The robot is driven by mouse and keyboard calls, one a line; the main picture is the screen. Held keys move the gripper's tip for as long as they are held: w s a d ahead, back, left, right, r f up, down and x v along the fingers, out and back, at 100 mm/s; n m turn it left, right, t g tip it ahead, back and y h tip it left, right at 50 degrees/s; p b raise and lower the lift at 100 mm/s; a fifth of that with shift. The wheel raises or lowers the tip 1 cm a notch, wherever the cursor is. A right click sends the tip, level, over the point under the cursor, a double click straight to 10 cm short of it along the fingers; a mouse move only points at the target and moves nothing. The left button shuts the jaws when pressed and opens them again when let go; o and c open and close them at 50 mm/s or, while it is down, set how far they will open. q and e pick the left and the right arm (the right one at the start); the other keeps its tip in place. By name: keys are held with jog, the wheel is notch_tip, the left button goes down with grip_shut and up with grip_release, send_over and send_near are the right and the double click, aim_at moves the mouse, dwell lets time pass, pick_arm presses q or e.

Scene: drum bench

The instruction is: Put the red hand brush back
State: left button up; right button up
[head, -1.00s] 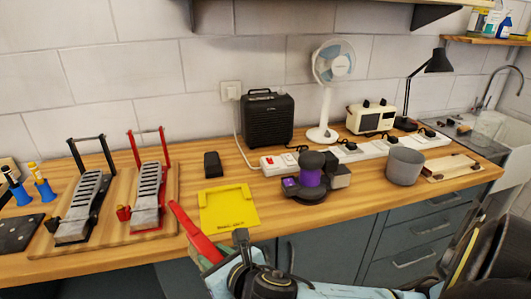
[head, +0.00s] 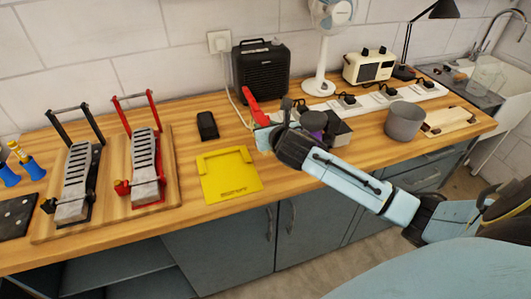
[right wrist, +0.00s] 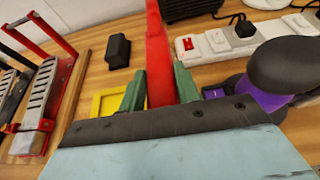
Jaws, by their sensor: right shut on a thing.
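The red hand brush (head: 251,105) is in my right gripper (head: 268,128), above the wooden bench. Its red handle points up and to the left in the head view, towards the black heater. In the right wrist view, the red brush (right wrist: 158,50) stands between the two green fingers of my right gripper (right wrist: 160,88), which are shut on it. Its bristle end is hidden by the gripper. A yellow open-sided tray (head: 228,188) lies flat on the bench, left of the gripper and apart from it. My left gripper is not in view.
A purple-and-black device (head: 314,122) and a grey cup (head: 404,121) stand right of the gripper. The black heater (head: 262,72), white fan (head: 319,85) and power strip (head: 370,101) are behind. Two pedals stand left, with a black block (head: 207,126) nearer. Bench around the yellow tray is clear.

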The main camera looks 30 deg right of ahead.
notch_tip(320, 180, down, 5)
jog(key=shift+b, duration=0.4)
notch_tip(320, 180, down, 3)
jog(key=shift+f+b, duration=0.1)
jog(key=shift+b, duration=0.3)
jog(key=shift+f, duration=0.2)
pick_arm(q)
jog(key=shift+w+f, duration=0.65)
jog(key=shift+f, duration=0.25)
pick_arm(e)
jog(key=shift+r, duration=0.1)
jog(key=shift+s+a+f, duration=0.1)
jog(key=shift+s+f, duration=0.15)
jog(key=shift+f, duration=0.45)
grip_shut()
jog(key=o, duration=0.8)
grip_release()
jog(key=shift+f, duration=0.15)
jog(key=shift+c, duration=0.2)
jog(key=o, duration=0.4)
jog(key=shift+w, duration=0.2)
jog(key=shift+c, duration=0.2)
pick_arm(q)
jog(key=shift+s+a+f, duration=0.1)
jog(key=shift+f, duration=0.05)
